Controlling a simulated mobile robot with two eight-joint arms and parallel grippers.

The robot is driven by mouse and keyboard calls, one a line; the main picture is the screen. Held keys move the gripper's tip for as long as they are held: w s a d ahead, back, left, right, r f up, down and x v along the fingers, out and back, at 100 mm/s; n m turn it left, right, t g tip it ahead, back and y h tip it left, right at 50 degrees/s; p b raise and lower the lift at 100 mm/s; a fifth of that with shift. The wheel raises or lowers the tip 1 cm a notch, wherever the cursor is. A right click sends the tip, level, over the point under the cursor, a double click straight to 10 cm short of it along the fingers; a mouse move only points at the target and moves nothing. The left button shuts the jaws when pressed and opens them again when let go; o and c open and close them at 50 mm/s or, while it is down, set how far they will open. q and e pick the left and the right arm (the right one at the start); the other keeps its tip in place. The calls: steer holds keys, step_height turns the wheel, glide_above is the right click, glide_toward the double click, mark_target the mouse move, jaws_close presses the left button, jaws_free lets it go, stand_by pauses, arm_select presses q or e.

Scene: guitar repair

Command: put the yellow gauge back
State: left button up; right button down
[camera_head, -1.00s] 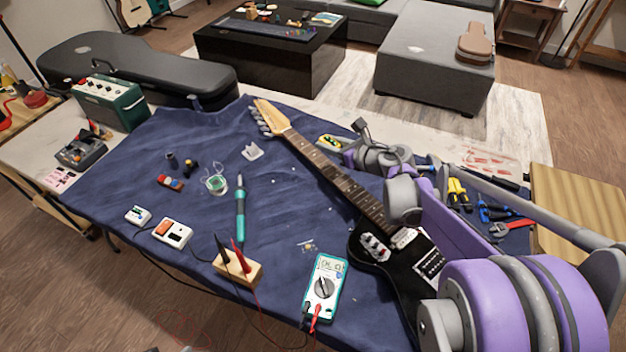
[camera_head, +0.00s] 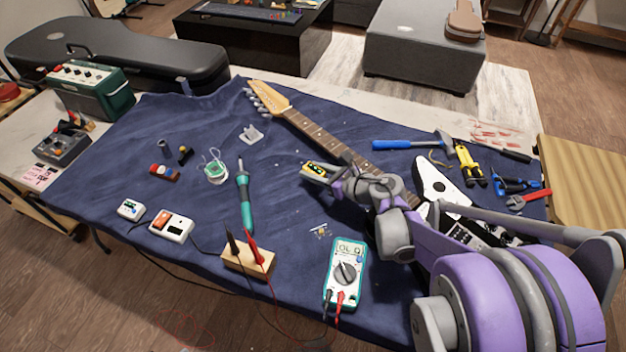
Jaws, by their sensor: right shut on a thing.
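The yellow gauge (camera_head: 315,169), small with a dark face, is at the tip of my right gripper (camera_head: 329,174). The gripper is shut on it, and the fingers hide part of it. It shows over the blue cloth, left of the guitar neck (camera_head: 330,143); I cannot tell its exact height. My right arm comes in from the lower right and covers much of the black and white guitar body (camera_head: 433,187). My left gripper is not in view.
A multimeter (camera_head: 345,273) and a wooden block (camera_head: 249,262) with probes lie at the front. A hammer (camera_head: 408,145), yellow-handled pliers (camera_head: 469,165) and a red wrench (camera_head: 528,199) lie at the right. The blue cloth (camera_head: 285,190) left of the gripper has free room.

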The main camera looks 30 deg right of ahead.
steer(key=shift+f+b, duration=0.4)
steer(key=shift+f, duration=1.1)
steer(key=shift+f, duration=0.1)
steer(key=shift+f, duration=0.15)
steer(key=c, duration=0.5)
jaws_free()
steer(key=shift+r, duration=0.2)
steer(key=shift+s+d+r, duration=0.1)
steer(key=shift+s+r, duration=0.05)
steer(key=shift+r, duration=0.05)
steer(key=p+v, duration=0.2)
steer(key=v, duration=0.9)
steer(key=shift+s+p, duration=0.3)
